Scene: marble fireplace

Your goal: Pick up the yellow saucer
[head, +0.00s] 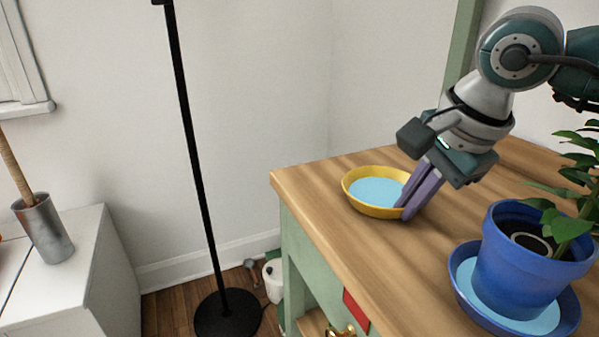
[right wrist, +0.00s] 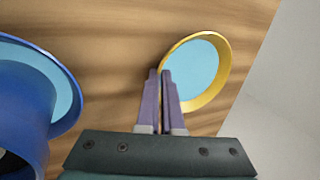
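The yellow saucer (head: 358,203), with a light blue inside, is on the wooden top near its left corner; it also shows in the right wrist view (right wrist: 222,88). My right gripper (head: 411,210) comes down from the upper right at the saucer's near right rim. In the right wrist view its two purple fingers (right wrist: 160,75) are close together, with the rim running in between their tips. It looks shut on the rim. The fingers hide a small part of the rim. My left gripper is not in view.
A blue pot (head: 515,275) with a leafy plant stands in a blue saucer (head: 470,300) at the right, near my right arm. The wooden top (head: 320,185) is bare around the yellow saucer. A black pole (head: 195,160) stands on the floor to the left.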

